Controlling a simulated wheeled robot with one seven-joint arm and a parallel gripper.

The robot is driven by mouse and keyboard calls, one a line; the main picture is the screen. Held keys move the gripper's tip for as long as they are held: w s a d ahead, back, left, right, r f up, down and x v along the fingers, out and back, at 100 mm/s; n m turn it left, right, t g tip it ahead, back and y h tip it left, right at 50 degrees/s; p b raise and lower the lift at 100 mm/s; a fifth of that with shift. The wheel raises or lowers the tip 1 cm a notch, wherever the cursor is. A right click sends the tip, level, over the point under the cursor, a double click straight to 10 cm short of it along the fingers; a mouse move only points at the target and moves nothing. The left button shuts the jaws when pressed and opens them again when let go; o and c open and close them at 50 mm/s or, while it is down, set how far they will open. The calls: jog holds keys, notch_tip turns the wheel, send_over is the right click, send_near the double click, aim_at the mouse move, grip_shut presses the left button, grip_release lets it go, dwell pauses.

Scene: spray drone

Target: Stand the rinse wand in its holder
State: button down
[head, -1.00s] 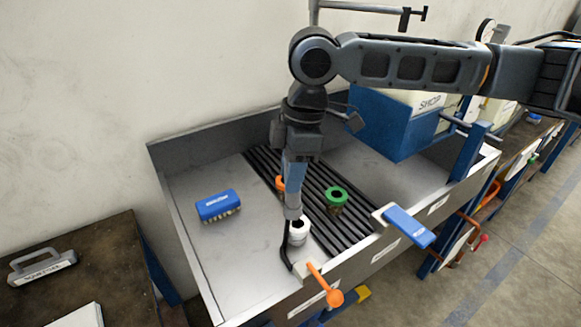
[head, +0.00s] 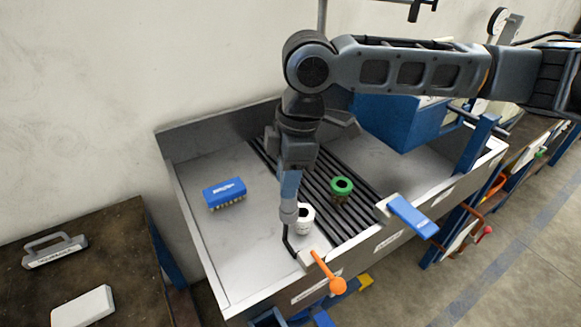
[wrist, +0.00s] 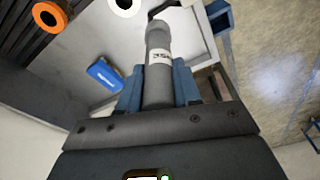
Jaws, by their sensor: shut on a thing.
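My gripper (head: 289,190) is shut on the grey handle of the rinse wand (head: 289,213), and its blue fingers clasp the handle in the wrist view (wrist: 158,90). The wand hangs roughly upright over the sink, with its thin black bent tube pointing down. In the head view it overlaps the left edge of a white ring-topped cup (head: 305,219); I cannot tell if they touch. A green-topped cup (head: 342,188) stands on the black slats. An orange-topped cup (wrist: 50,15) shows in the wrist view and is hidden in the head view. Which cup is the wand's holder is unclear.
A blue brush (head: 224,192) lies on the left of the metal sink (head: 210,240). An orange-handled lever (head: 328,272) and a blue pedal-like lever (head: 411,215) stick out from the front rim. A blue box (head: 395,120) stands at the back right.

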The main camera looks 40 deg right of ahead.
jog(key=s+a, duration=1)
jog(key=a, duration=0.4)
jog(key=shift+a, duration=0.2)
jog(key=shift+w+f, duration=0.1)
dwell(0.6)
